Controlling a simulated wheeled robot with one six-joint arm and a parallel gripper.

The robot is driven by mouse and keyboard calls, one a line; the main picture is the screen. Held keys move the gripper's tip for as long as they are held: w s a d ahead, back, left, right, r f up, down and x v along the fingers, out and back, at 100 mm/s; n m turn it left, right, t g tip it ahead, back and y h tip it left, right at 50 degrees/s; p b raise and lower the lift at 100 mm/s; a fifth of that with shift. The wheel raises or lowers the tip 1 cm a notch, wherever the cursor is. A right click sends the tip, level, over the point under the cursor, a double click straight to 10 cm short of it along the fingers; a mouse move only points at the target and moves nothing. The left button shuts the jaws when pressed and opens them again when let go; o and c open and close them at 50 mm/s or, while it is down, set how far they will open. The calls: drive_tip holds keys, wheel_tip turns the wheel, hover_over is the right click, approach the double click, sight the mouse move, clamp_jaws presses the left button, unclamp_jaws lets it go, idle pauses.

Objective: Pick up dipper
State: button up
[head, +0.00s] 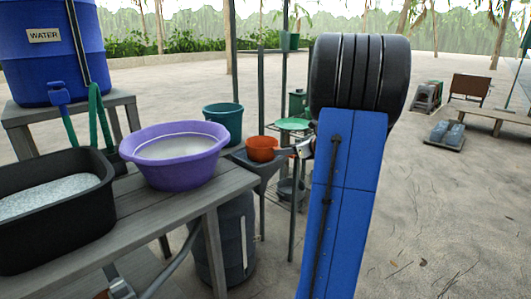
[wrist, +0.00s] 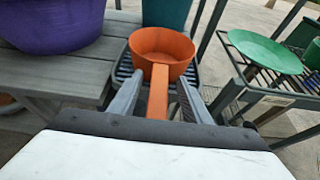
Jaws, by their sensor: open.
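The dipper (head: 262,148) is an orange round cup with a straight handle. In the head view it sits on a small grey stand just right of the purple basin. In the wrist view the dipper (wrist: 160,50) is upright, its handle (wrist: 158,92) pointing toward me. My gripper (wrist: 158,98) is open, with one finger on each side of the handle; the handle lies between them. I cannot tell whether either finger touches it. In the head view my gripper (head: 298,148) is small and partly hidden by my blue arm.
A purple basin (head: 175,165) and a black tub (head: 55,225) stand on the wooden table (head: 190,207) at left. A teal bucket (head: 224,120) is behind the dipper. A metal rack with a green plate (wrist: 264,50) stands at right. Open paved ground lies farther right.

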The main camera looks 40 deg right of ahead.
sight(271, 153)
drive_tip(key=shift+x, duration=1.5)
clamp_jaws()
